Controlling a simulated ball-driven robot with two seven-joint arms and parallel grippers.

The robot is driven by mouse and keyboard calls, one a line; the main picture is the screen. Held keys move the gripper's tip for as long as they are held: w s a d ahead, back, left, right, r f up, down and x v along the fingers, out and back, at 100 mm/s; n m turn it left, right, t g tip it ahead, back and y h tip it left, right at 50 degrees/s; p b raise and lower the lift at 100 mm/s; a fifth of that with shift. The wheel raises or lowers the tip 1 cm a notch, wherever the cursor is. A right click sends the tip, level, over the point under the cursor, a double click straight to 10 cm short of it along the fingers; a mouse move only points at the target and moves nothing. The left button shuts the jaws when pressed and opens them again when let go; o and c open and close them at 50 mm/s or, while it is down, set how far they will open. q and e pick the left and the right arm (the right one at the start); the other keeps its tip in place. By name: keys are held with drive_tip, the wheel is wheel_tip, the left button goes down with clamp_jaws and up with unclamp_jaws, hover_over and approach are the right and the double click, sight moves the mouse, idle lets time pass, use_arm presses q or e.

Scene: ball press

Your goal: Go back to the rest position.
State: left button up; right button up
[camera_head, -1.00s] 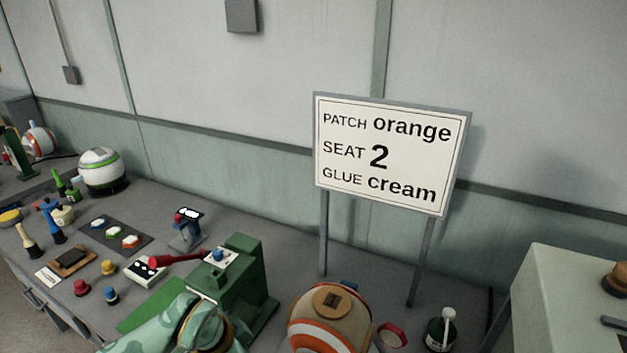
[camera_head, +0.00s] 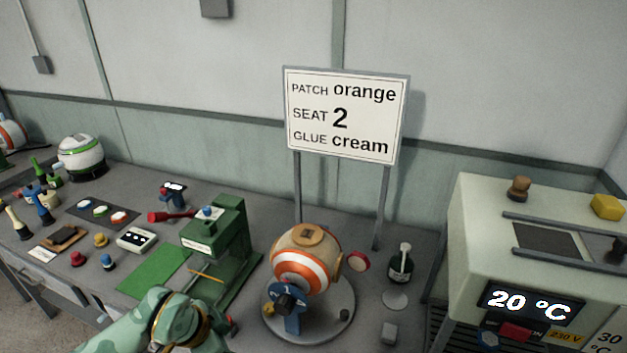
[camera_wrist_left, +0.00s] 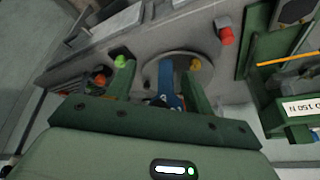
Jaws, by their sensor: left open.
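In the head view my left arm (camera_head: 178,325) in green camouflage enters at the bottom left, in front of the green press (camera_head: 222,245). Its fingers do not show clearly there. In the left wrist view my left gripper (camera_wrist_left: 158,82) is open, its two green fingers apart. A blue part (camera_wrist_left: 166,82) shows between the fingers, with a round grey plate (camera_wrist_left: 182,57) beyond; I cannot tell whether they touch it. In the head view the orange, white and tan ball (camera_head: 305,262) sits on a round grey stand (camera_head: 338,322) behind a blue clamp (camera_head: 291,310). My right gripper is not in view.
A sign (camera_head: 345,115) reading patch orange, seat 2, glue cream stands behind. A pale oven (camera_head: 470,235) showing 20 °C is at right. A dark bottle (camera_head: 401,265) stands between ball and oven. Small tools and a white-green ball (camera_head: 80,155) crowd the left bench.

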use_arm(q)
drive_tip(key=w+d+m+t+h, duration=0.2)
drive_tip(key=w+d+m+h, duration=0.2)
drive_tip(key=w+m+h, duration=0.35)
drive_tip(key=w+a+f+n+t+y+b, duration=0.2)
drive_tip(key=w+a+f+t, duration=0.1)
drive_tip(key=a+f+t, duration=0.25)
drive_tip(key=s+a+f+n+g+y+b, duration=0.1)
drive_tip(key=s+a+f+n+y, duration=0.4)
drive_tip(key=f, duration=0.6)
drive_tip(key=s+a+f+n+y+b, duration=0.1)
drive_tip(key=s+a+f+n+y, duration=0.15)
drive_tip(key=s+a+f, duration=0.6)
drive_tip(key=s+d+f+n+g+y+b, duration=0.25)
drive_tip(key=s+f+g, duration=0.25)
drive_tip(key=s+f, duration=1.05)
drive_tip(key=s+d+f+n+g, duration=0.1)
drive_tip(key=s+d+f+g, duration=0.1)
drive_tip(key=s, duration=0.8)
drive_tip(key=s+d+f+n+g+b, duration=0.1)
drive_tip(key=s+d+f+n+g, duration=0.1)
drive_tip(key=s, duration=0.8)
drive_tip(key=shift+s+d+f+h, duration=0.3)
drive_tip(key=shift+f+h, duration=0.15)
drive_tip(key=shift+f, duration=0.1)
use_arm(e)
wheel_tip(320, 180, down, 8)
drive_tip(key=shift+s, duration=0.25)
